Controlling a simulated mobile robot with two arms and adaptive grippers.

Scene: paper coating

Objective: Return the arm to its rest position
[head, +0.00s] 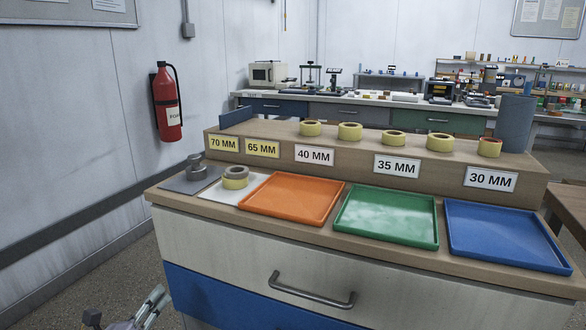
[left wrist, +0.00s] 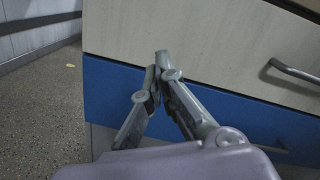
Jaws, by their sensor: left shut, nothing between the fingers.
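My left gripper (head: 152,303) shows at the bottom left of the head view, low in front of the cabinet. In the left wrist view the gripper (left wrist: 157,68) is shut, its fingertips together with nothing between them. Behind it are the cabinet's pale drawer front (left wrist: 190,40) and blue panel (left wrist: 112,82). I cannot tell whether the fingers touch the cabinet. My right gripper is not in view.
The cabinet top holds an orange tray (head: 292,199), a green tray (head: 386,217) and a blue tray (head: 505,236). Tape rolls (head: 235,177) sit on a white plate and along the labelled ledge. A drawer handle (head: 312,291) juts out. Open floor (left wrist: 40,115) lies left.

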